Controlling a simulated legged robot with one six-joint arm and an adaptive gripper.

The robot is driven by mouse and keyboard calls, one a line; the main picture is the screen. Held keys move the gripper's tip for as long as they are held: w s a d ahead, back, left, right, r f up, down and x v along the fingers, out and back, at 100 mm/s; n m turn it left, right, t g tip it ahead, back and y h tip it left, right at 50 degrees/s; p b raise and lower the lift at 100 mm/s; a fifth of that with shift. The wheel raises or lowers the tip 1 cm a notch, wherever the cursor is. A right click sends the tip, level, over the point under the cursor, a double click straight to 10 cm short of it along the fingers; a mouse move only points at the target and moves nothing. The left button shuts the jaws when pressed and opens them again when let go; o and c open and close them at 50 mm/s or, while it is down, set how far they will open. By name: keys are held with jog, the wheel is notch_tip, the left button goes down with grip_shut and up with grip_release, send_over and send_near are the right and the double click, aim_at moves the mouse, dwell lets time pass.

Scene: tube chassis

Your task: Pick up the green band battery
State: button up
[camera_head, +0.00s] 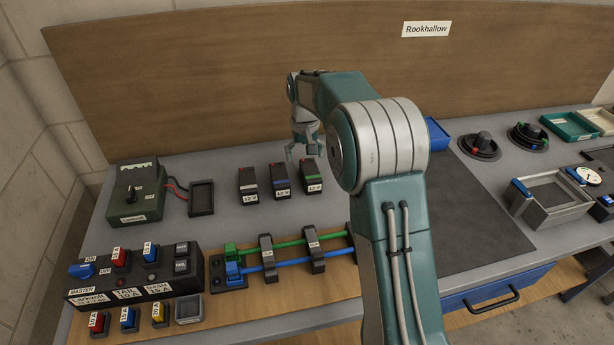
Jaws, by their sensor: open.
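Three black batteries marked 12 V stand in a row on the grey bench, left of my arm. The green band battery (311,178) is the rightmost of the row. My gripper (301,157) is open just above and behind the green band battery, with its fingers pointing down. It looks empty. I cannot tell from this view whether a finger touches the battery.
The blue band battery (280,182) and the white band battery (248,185) stand to the left. A green charger box (136,200) with a black cradle (201,198) is further left. A fuse panel (135,275) and rail assembly (285,248) lie in front.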

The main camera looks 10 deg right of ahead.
aim_at(311, 169)
jog(key=d+f, duration=0.2)
jog(key=shift+w+d+f, duration=0.1)
jog(key=shift+d+f, duration=0.05)
jog(key=shift+f, duration=0.2)
jog(key=f, duration=0.3)
jog(key=shift+w+a+f, duration=0.15)
jog(key=shift+a+f, duration=0.05)
jog(key=shift+a, duration=0.05)
jog(key=shift+a+f, duration=0.1)
jog(key=shift+a, duration=0.3)
jog(key=shift+d, duration=0.45)
jog(key=c, duration=1.4)
